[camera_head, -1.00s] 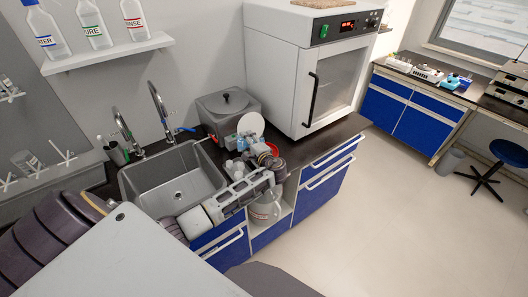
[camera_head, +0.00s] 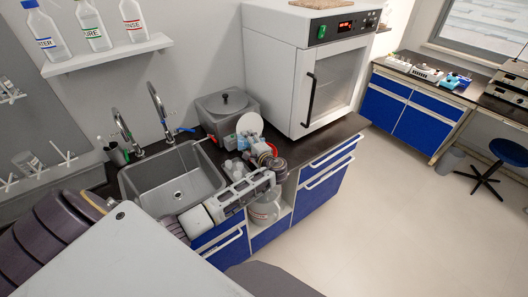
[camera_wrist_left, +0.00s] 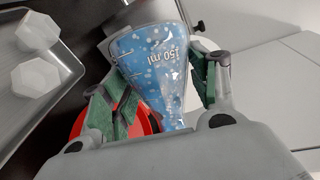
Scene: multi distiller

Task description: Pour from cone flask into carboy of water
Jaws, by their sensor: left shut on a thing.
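My left gripper (camera_head: 250,146) is above the counter between the sink and the oven, small and partly covered by its own wrist in the head view. In the left wrist view its green-padded fingers (camera_wrist_left: 165,95) are shut on the cone flask (camera_wrist_left: 150,62). The flask is clear, holds blue speckled liquid and bears a 150 ml mark. Its wide end is at the top of that view and its narrow neck runs down between the fingers. A pale carboy (camera_head: 264,212) with a red label stands in the open cabinet bay below the counter, partly hidden by my arm. My right gripper is out of view.
The sink (camera_head: 175,180) and taps are on the left. A grey water bath (camera_head: 227,105) and the white oven (camera_head: 310,70) stand behind and right of my gripper. Small white bottles (camera_wrist_left: 35,77) are close by. A red round object (camera_wrist_left: 143,125) lies behind the fingers.

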